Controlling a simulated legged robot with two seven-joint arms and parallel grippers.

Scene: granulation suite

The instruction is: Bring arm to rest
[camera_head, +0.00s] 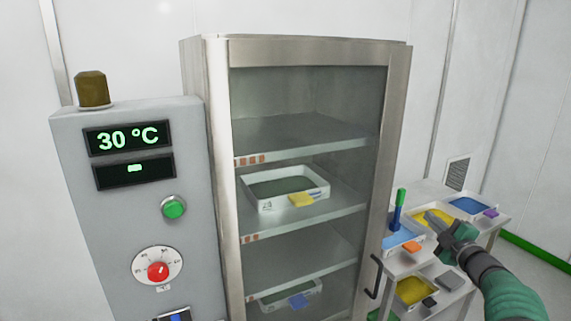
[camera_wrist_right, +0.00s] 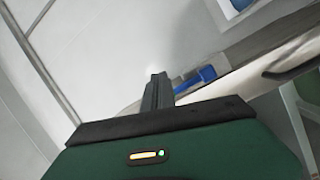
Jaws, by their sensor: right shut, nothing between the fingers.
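My right gripper (camera_head: 434,220) is at the right of the head view, its arm coming in from the lower right corner. It is shut and empty, in front of the side table with the trays, and looks close to the yellow-filled tray; I cannot tell whether it touches anything. In the right wrist view its fingers (camera_wrist_right: 157,90) are together with nothing between them. My left gripper is not in view.
A tall metal cabinet (camera_head: 305,52) with shelves holds a white tray (camera_head: 262,205) with a yellow tag. Its handle (camera_head: 374,275) juts out near the side table (camera_head: 432,268). A grey control panel (camera_head: 118,225) reading 30 °C stands left.

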